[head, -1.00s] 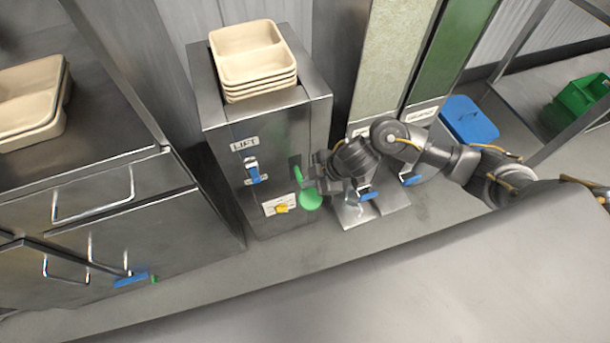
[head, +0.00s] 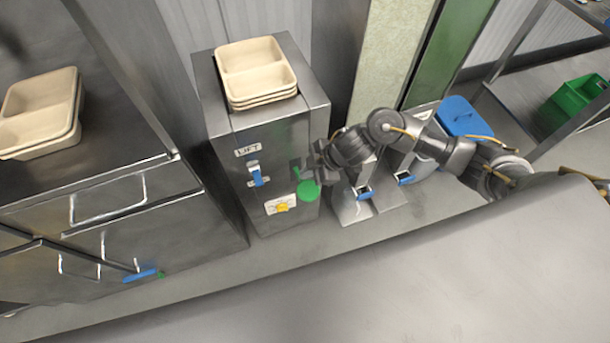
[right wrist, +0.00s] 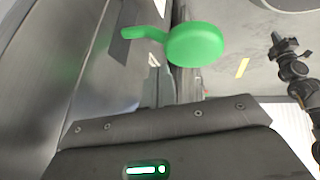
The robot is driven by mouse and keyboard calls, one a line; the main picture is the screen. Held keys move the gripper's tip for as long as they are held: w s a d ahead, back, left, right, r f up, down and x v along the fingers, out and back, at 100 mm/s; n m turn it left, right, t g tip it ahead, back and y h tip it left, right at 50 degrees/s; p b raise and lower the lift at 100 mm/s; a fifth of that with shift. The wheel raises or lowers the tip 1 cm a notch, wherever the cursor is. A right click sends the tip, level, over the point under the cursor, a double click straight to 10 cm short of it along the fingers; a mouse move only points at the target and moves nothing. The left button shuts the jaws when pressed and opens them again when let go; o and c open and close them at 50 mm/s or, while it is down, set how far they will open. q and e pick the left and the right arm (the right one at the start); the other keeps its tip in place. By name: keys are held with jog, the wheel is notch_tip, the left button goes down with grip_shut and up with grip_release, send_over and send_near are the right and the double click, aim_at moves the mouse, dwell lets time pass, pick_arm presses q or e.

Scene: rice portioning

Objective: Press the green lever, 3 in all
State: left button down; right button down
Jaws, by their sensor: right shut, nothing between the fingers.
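The green lever (head: 308,190) sticks out of the front of a metal machine labelled LIFT (head: 262,150), at its right side. Its round green pad and short arm also show in the right wrist view (right wrist: 194,45). My right gripper (head: 312,172) is shut and empty, close beside the lever and seeming just above its pad; I cannot tell whether they touch. A stack of beige two-compartment trays (head: 255,72) sits in the top of the machine. My left gripper is not in view.
Beige trays (head: 40,115) lie on the left counter. Dispensers with blue levers (head: 364,193) stand to the right. A blue-lidded bin (head: 466,116) and green crate (head: 578,100) are farther right.

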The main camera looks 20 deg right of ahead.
jog(key=shift+w+r, duration=0.2)
jog(key=shift+r, duration=0.1)
jog(key=r+p, duration=0.1)
jog(key=w+r+p, duration=0.1)
jog(key=r+p, duration=0.3)
jog(key=shift+w+a, duration=0.1)
jog(key=shift+w, duration=0.15)
jog(key=shift+f, duration=0.1)
dwell(0.8)
